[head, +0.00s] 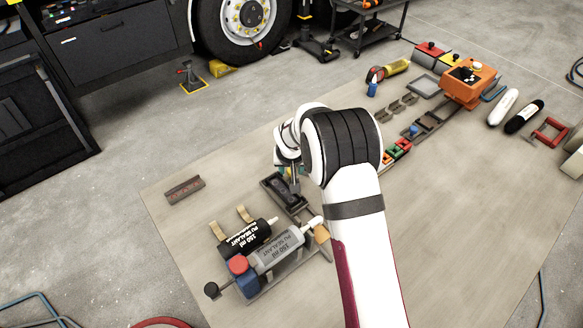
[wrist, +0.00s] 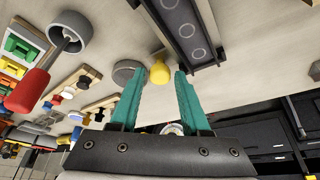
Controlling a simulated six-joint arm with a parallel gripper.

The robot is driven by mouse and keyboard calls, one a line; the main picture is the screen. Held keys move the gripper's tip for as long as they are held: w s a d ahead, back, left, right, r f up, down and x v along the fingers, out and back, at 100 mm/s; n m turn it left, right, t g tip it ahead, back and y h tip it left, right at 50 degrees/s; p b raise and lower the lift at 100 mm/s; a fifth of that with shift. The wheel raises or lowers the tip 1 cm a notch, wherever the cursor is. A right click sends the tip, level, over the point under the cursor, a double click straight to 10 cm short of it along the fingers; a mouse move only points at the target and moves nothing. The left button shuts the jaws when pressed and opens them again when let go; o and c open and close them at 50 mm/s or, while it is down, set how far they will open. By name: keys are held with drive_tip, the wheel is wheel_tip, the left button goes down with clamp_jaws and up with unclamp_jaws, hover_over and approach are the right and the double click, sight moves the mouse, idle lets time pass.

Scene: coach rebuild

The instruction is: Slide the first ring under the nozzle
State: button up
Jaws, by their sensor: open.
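The dark tray (wrist: 187,25) carries several grey ring outlines in a row in the wrist view; I cannot tell whether they are loose rings or marks. It also shows in the head view (head: 274,185), left of my arm. My gripper (wrist: 158,73) has two teal fingers, apart, with nothing visibly held. The tray lies past the right fingertip. In the head view my gripper (head: 289,168) is partly hidden by my arm, near the tray's far end. A pale nozzle (head: 316,221) points up-right from the grey sealant cartridge (head: 277,251), near the tray's front end.
A black cartridge (head: 248,237) lies beside the grey one, with a blue block (head: 247,284) and red knob (head: 238,265) at their left. A small dark strip (head: 184,189) lies far left. An orange machine (head: 468,82) stands at back right. The bench front right is clear.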

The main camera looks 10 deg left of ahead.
clamp_jaws()
idle(1.4)
